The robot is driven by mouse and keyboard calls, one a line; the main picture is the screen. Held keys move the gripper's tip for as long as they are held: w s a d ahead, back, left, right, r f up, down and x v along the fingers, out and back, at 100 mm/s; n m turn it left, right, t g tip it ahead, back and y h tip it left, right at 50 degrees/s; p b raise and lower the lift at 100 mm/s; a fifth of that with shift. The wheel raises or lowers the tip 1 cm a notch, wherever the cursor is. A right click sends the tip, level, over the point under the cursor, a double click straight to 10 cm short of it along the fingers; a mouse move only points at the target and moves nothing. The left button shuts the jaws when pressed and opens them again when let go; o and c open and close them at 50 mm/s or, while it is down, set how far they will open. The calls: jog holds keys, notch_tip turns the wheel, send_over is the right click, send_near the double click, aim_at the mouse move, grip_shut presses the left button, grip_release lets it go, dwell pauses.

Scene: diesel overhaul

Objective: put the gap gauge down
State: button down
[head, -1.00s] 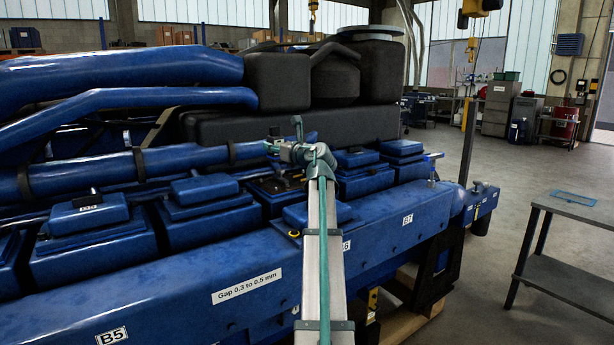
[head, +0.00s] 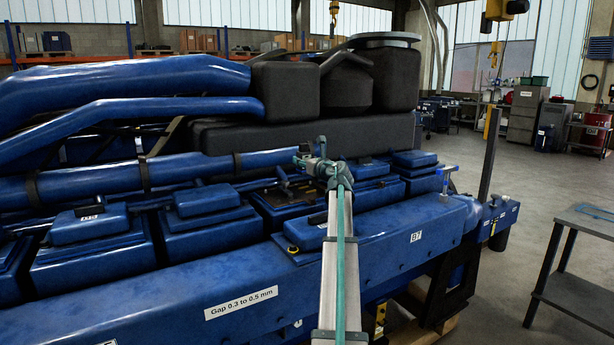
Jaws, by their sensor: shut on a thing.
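My gripper (head: 310,162) is at the far end of my outstretched arm, above the row of blue cylinder covers on the engine. It is small and partly hidden by my wrist. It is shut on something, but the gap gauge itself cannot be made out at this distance. Below and left of it, one cylinder head (head: 286,197) is uncovered, with dark parts showing inside. A white label reading "Gap 0.3 to 0.5 mm" (head: 241,303) is on the engine's blue side.
A grey bench (head: 586,222) stands at the right, with a flat blue-edged item (head: 597,212) on its top. A blue-handled item (head: 446,179) stands on the engine's right end. Blue pipes (head: 120,90) and dark housings rise behind my gripper. Open floor lies between engine and bench.

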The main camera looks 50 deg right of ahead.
jog(key=d+f, duration=0.1)
jog(key=f, duration=0.1)
jog(key=w+d+f+p, duration=0.1)
jog(key=d+f, duration=0.1)
jog(key=shift+w+d+f, duration=0.1)
jog(key=shift+d+f, duration=0.05)
jog(key=shift+d, duration=0.1)
jog(key=shift+f+p, duration=0.3)
jog(key=shift+f, duration=1.4)
jog(key=shift+f, duration=0.2)
jog(key=c, duration=0.6)
grip_release()
jog(key=shift+r, duration=0.15)
jog(key=b+v, duration=0.3)
jog(key=v, duration=0.9)
